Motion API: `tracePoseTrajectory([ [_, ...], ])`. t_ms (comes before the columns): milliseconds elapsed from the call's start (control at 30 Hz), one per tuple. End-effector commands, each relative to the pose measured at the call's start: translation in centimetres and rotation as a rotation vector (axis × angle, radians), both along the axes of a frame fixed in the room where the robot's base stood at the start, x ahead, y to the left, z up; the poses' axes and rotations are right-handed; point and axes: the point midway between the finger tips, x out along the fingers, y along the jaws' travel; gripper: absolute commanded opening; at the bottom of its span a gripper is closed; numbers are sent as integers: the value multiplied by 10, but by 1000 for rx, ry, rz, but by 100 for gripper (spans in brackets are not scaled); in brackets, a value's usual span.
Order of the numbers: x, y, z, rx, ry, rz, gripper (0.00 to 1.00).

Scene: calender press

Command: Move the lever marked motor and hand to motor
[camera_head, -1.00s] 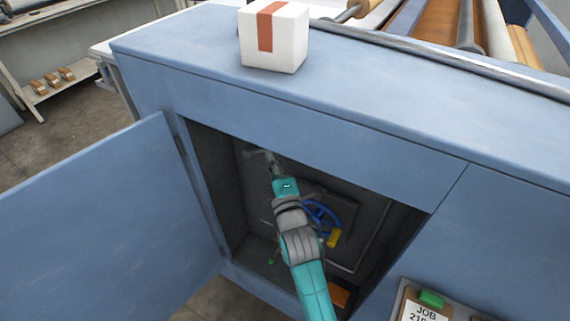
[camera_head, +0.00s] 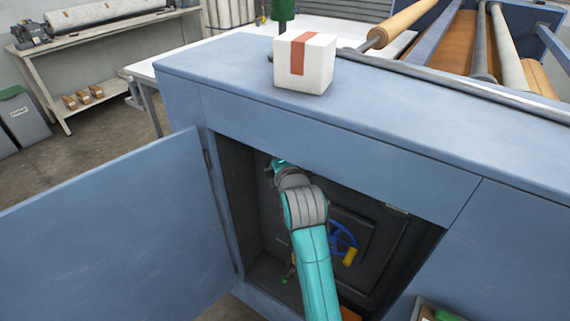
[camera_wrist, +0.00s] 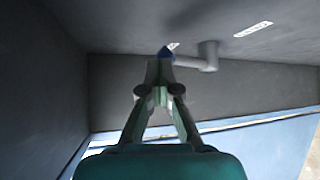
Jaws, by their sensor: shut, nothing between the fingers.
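In the wrist view a grey lever (camera_wrist: 190,61) stands out from a round pivot on the dark cabinet wall. It ends in a blue tip (camera_wrist: 166,53) and points left, towards a small white label (camera_wrist: 173,45). Another white label (camera_wrist: 253,29) lies on the other side of the pivot. The words on both are too small to read. My gripper (camera_wrist: 160,68) is shut and empty, its fingertips right at the blue tip; I cannot tell whether they touch. In the head view the lever is hidden, and my arm reaches into the open cabinet (camera_head: 228,190).
The blue cabinet door (camera_head: 110,225) stands open on the left. Inside, a blue handwheel (camera_head: 342,236) with a yellow grip sits right of my arm. A white box with a red stripe (camera_head: 305,65) stands on the cabinet top. The cabinet's upper edge is close above my wrist.

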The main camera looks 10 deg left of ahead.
Motion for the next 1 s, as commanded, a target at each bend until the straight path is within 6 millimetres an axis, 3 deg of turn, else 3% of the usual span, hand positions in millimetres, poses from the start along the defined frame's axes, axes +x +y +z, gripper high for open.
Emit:
tracePoseTrajectory([
  [167, 5, 15, 7, 1, -1, 1, 0],
  [533, -3, 10, 8, 3, -2, 0, 0],
  [1000, -77, -27, 27, 3, -1, -1, 0],
])
